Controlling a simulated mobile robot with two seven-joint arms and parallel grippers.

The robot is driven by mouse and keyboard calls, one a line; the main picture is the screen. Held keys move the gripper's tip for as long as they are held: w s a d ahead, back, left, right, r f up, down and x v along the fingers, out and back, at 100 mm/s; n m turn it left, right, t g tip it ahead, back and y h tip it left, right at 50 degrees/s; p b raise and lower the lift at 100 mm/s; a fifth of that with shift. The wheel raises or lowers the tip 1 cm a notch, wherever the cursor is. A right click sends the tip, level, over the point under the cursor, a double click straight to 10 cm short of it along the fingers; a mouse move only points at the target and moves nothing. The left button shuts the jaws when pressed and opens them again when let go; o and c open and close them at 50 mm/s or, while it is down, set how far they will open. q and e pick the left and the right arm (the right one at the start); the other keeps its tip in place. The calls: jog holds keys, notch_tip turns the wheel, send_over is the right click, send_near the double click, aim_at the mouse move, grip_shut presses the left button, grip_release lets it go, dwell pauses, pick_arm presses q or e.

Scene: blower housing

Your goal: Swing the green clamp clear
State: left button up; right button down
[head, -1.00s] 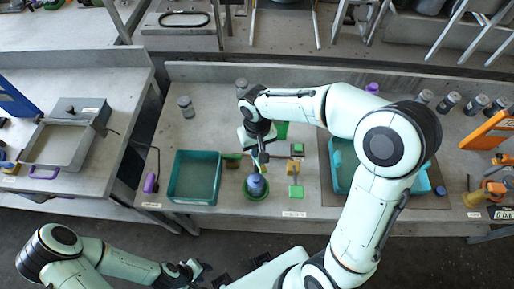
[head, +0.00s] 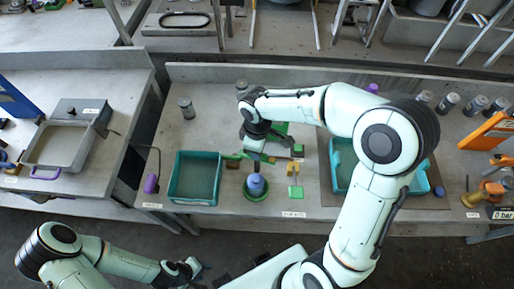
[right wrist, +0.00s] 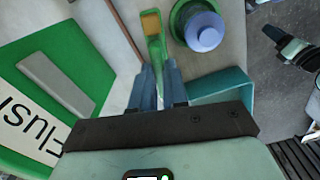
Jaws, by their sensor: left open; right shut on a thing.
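The green clamp (right wrist: 155,50) shows in the right wrist view as a narrow green arm with a yellow-brown tip. My right gripper (right wrist: 158,78) is shut on this arm, which runs between its fingers; the fingers hide part of it. In the head view the right gripper (head: 253,156) is low over the bench, just behind the blue knob, and its hold is too small to make out. The blue knob (right wrist: 204,32) sits on a round green base, beside the clamp and apart from the fingers. My left gripper (head: 190,268) is open and empty, in front of the bench.
A teal tray (head: 171,190) stands left of the knob, and another teal container (head: 337,178) is partly behind my right arm. A green plate (right wrist: 60,60) with a grey bar and lettering lies beside the right gripper.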

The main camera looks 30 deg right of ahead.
pick_arm(q)
jog(key=shift+w+r, duration=0.15)
jog(key=shift+r, duration=0.05)
pick_arm(e)
jog(key=shift+n, duration=1.1)
jog(key=c, duration=1.1)
grip_release()
jog(key=shift+c, duration=0.2)
pick_arm(q)
jog(key=shift+w+r+p, duration=0.85)
jog(key=shift+w+r, duration=0.05)
jog(key=shift+r, duration=0.1)
pick_arm(e)
notch_tip(320, 180, up, 14)
jog(key=shift+f, duration=0.25)
